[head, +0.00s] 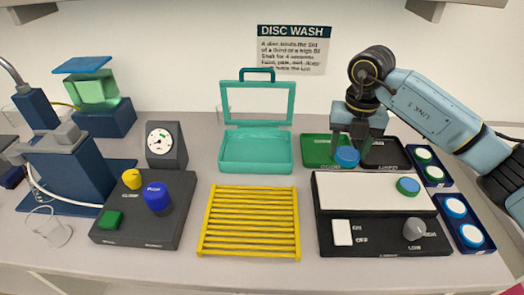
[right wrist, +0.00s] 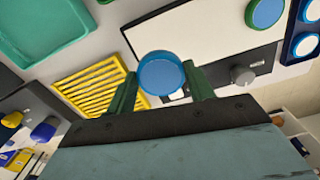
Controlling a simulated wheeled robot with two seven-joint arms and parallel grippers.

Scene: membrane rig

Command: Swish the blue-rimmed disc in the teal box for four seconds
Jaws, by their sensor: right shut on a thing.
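The blue-rimmed disc (head: 347,156) is held in my right gripper (head: 357,142), over the front edge of the green tray. In the right wrist view the disc (right wrist: 161,75) sits between the two green fingertips of the right gripper (right wrist: 163,88), with its blue face showing. The teal box (head: 256,168) stands left of the gripper, its windowed lid (head: 257,100) raised at the back. Its inside looks empty from here. A corner of the teal box (right wrist: 40,48) shows at the upper left of the right wrist view. My left gripper is out of view.
A green tray (head: 312,143) and a black tray (head: 398,147) lie behind the white-topped hotplate (head: 360,190), which bears a green-rimmed disc (head: 408,187). Disc racks (head: 484,243) stand right. A yellow slatted rack (head: 248,222) lies in front of the box.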

